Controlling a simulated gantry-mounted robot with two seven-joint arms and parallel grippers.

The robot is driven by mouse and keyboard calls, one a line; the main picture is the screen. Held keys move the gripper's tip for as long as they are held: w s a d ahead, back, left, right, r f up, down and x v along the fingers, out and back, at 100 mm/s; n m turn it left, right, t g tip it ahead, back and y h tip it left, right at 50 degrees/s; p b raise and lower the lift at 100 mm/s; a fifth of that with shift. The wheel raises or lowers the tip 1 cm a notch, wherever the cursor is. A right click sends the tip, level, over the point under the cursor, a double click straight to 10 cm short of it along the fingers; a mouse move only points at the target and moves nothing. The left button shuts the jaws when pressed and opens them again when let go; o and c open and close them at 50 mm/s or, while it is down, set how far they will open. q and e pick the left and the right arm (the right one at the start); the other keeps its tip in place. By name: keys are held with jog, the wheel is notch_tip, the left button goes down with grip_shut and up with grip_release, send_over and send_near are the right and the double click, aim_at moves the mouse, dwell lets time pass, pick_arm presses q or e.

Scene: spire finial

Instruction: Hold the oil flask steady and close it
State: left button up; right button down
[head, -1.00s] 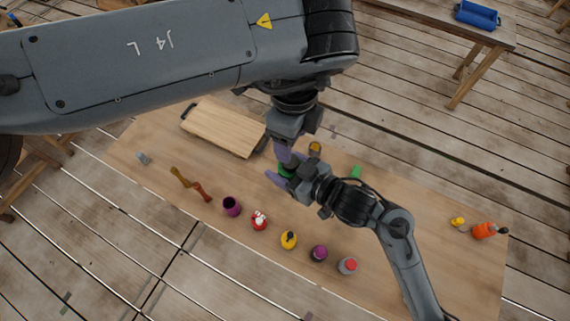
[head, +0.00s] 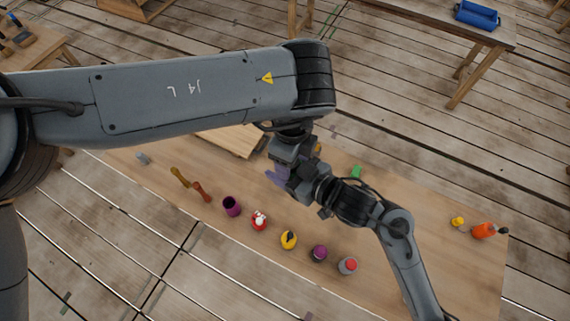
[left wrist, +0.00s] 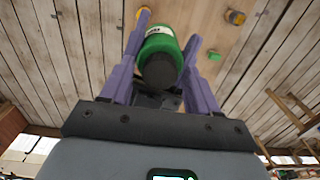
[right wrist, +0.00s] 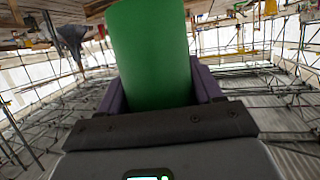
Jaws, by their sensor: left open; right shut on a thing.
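The oil flask is a green cylinder with a white label. My right gripper (right wrist: 160,88) is shut on its green body (right wrist: 152,45). In the left wrist view the flask (left wrist: 158,45) shows its green shoulder and a dark top (left wrist: 160,70) facing that camera. I cannot tell whether the dark top is a cap or how tight it sits. My left gripper (left wrist: 168,30) is open, one purple finger on each side of the flask. I see no clear contact. In the head view the grippers hide the flask, and my right gripper (head: 280,180) is just below the left one.
Below lies a wooden table with a cutting board (head: 232,138). Along its front stand a purple cup (head: 232,206), a red item (head: 259,221), a yellow item (head: 288,240) and other small containers. A small green block (head: 357,172) lies right of the grippers. An orange bottle (head: 484,231) stands far right.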

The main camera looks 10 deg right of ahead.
pick_arm(q)
jog(key=shift+f, duration=0.1)
jog(key=c, duration=1.1)
jog(key=m, duration=0.6)
jog(key=shift+m, duration=0.4)
jog(key=o, duration=1.2)
jog(key=shift+r, duration=2.25)
